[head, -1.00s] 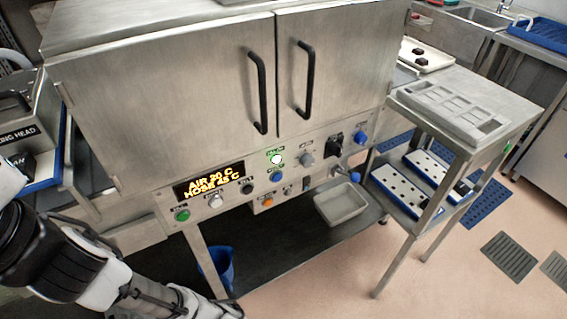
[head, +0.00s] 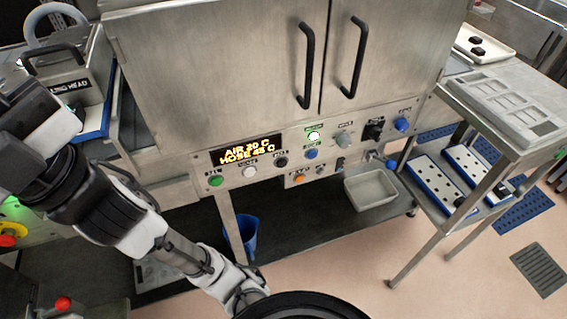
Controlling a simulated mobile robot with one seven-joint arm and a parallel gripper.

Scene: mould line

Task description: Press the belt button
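The steel machine's front panel (head: 262,169) carries several buttons and knobs below two doors. A green button (head: 215,181), a white button (head: 249,171), a black button (head: 281,162) and a blue button (head: 311,154) sit in a row. A lit green-white button (head: 313,135) is above the blue one. Another blue button (head: 401,124) is at the right end, and an orange button (head: 299,179) is lower down. The labels are too small to read, so I cannot tell which is the belt button. My arm crosses the lower left, apart from these buttons. My gripper does not show.
An amber display (head: 246,150) shows air and hose temperatures. A grey tray (head: 371,188) is under the panel, a blue bucket (head: 243,236) below. A steel rack (head: 470,150) stands right. At left are a boxed head unit (head: 68,75) and a red knob (head: 62,304).

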